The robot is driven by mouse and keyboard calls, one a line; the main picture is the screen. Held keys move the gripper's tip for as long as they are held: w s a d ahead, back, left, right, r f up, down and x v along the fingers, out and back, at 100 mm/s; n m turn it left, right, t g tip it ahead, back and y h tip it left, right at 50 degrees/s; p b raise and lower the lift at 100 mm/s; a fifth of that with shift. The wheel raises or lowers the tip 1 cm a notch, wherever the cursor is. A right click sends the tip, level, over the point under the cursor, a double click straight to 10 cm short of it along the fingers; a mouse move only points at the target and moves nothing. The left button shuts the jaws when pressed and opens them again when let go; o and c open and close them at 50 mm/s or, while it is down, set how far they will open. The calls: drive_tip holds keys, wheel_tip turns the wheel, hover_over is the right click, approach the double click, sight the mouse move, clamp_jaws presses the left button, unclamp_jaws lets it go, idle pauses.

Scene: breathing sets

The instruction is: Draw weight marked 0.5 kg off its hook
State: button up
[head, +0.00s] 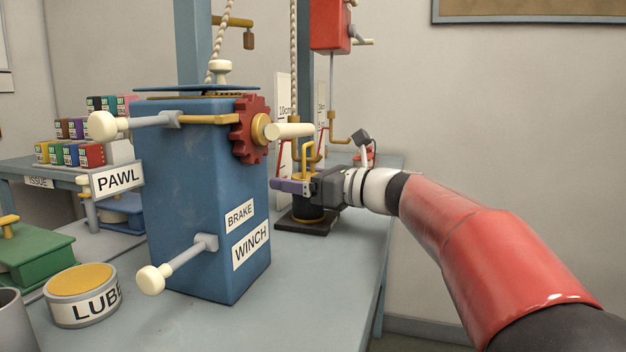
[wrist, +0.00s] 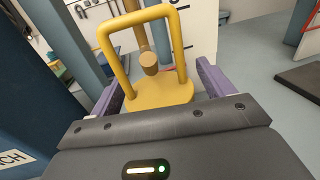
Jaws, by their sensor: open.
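A weight with a yellow top and a tall yellow loop handle (head: 309,158) stands behind the blue winch housing in the head view. Its dark lower part is partly covered by my gripper, and no 0.5 kg mark is readable. In the wrist view, its yellow top (wrist: 158,97) lies between the two purple fingers. My gripper (head: 294,187) is open around it, and I cannot tell whether the fingers touch. A brass hook (wrist: 149,62) with a rounded end shows within the loop outline; whether it touches the loop is unclear.
The blue winch housing (head: 200,215) stands close left of my gripper, with its red gear (head: 250,130) and cream crank handle (head: 291,131) nearby. A dark base plate (head: 303,226) lies under the weight. A red box (head: 329,25) hangs above. Bench at the front right is clear.

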drive_tip(key=shift+a, duration=0.1)
drive_tip(key=c, duration=1.3)
drive_tip(key=shift+r, duration=0.15)
drive_tip(key=shift+c, duration=0.6)
drive_tip(key=shift+r+p, duration=0.1)
drive_tip(key=shift+p, duration=0.2)
drive_tip(key=shift+w+d+v, duration=0.15)
drive_tip(key=shift+w+v, duration=0.05)
drive_tip(key=shift+v, duration=1.05)
drive_tip(key=shift+w+d+v, duration=0.15)
drive_tip(key=shift+w+v, duration=0.1)
drive_tip(key=shift+v, duration=0.95)
drive_tip(key=shift+w+d+v, duration=0.15)
drive_tip(key=shift+w+v, duration=0.05)
drive_tip(key=shift+v, duration=1.05)
drive_tip(key=shift+s+d+r+p, duration=0.25)
drive_tip(key=shift+d+r+p, duration=0.2)
drive_tip(key=shift+d+r, duration=0.25)
drive_tip(key=shift+s+d+r+p, duration=0.3)
drive_tip(key=shift+d+r+p, duration=0.25)
drive_tip(key=shift+r, duration=0.25)
